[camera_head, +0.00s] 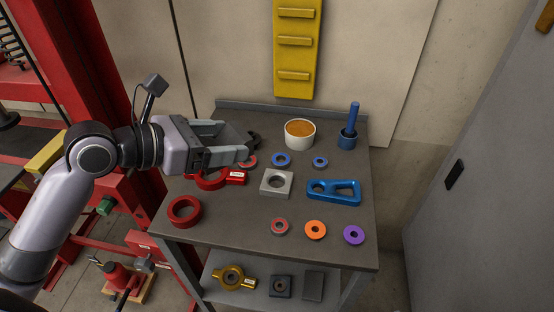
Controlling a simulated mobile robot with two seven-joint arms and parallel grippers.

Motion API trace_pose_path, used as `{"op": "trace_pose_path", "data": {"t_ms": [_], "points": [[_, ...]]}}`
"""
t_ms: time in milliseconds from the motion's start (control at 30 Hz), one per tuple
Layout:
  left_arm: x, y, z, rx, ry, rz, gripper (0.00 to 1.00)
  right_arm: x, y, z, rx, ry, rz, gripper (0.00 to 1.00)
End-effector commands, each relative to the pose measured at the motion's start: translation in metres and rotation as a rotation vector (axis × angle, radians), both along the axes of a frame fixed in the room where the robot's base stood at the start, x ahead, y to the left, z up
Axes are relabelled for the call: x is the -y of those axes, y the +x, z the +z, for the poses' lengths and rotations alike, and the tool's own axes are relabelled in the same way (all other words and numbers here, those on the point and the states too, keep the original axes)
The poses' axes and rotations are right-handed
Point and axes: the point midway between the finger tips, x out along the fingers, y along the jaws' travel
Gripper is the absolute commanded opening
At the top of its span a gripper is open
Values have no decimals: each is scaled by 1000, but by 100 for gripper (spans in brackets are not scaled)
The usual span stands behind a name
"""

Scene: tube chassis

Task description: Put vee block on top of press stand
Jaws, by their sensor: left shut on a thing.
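My left gripper (246,146) reaches in from the left over the back left of the grey table. It is shut on a small dark piece (255,139), which sticks out past the fingertips and looks notched. This is probably the vee block; the fingers hide part of it. A light grey square block with a round hole (268,190) sits near the table's middle, to the right of and nearer than the gripper. It may be the press stand, but I cannot be sure. My right gripper is out of view.
On the table (240,225) are a red ring (173,212), a red labelled tool (236,177), a blue bracket (340,199), a white cup (300,142), a blue holder (347,142) and several coloured rings. A lower shelf (230,295) holds more parts.

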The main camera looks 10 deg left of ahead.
Motion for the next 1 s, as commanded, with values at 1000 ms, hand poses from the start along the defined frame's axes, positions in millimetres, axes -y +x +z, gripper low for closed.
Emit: {"op": "trace_pose_path", "data": {"t_ms": [1000], "points": [[7, 5, -140, 16, -9, 16, 0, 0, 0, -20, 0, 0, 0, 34]]}}
